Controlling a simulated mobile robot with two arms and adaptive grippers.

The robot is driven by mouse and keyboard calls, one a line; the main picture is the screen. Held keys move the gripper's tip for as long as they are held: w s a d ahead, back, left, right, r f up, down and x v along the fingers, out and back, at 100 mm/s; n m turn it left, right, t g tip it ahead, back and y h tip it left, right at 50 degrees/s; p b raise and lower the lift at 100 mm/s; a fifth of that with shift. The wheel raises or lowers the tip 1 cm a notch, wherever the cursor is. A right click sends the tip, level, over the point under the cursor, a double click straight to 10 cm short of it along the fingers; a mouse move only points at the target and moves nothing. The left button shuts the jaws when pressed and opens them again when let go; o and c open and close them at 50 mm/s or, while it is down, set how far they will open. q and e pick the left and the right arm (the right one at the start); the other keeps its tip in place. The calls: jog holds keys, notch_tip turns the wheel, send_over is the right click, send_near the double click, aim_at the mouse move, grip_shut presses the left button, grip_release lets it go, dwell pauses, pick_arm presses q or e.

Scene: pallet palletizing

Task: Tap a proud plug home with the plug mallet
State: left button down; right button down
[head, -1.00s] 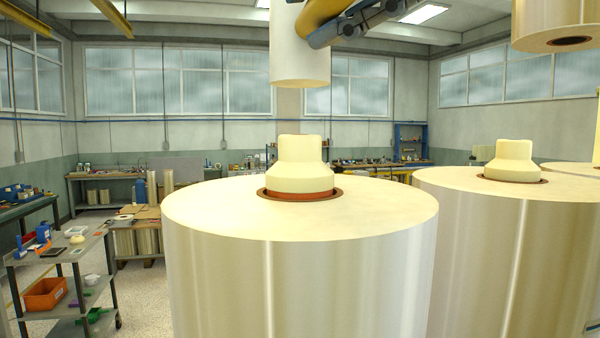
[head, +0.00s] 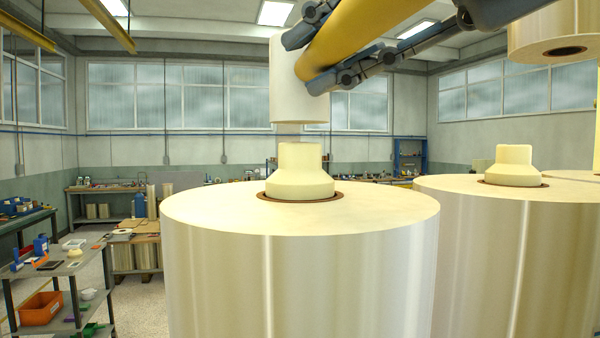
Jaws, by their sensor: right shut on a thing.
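The plug mallet has a white cylinder head (head: 297,95) and a yellow handle (head: 370,32). My right gripper (head: 312,62) is shut on the handle, with dark fingers above and below it near the head. The head hangs upright over the cream plug (head: 300,170) in the nearest roll (head: 300,270); in the picture a small gap shows between its lower face and the plug's top. The plug's wide base sits down at the brown core ring (head: 333,198), with no red band showing under it. My left gripper is not in view.
A second roll (head: 500,260) with a seated-looking plug (head: 513,166) stands at the right. Another roll (head: 552,30) hangs above it at the upper right. A grey cart (head: 95,262) with an orange bin (head: 41,308) stands at the left. Open floor lies between cart and rolls.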

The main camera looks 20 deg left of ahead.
jog(key=shift+r+p, duration=0.4)
jog(key=shift+r, duration=0.2)
jog(key=shift+s+r+p, duration=0.15)
jog(key=shift+r+p, duration=0.15)
jog(key=shift+r, duration=0.75)
jog(key=shift+w, duration=0.2)
jog(key=shift+s+r, duration=0.1)
jog(key=shift+r, duration=1.35)
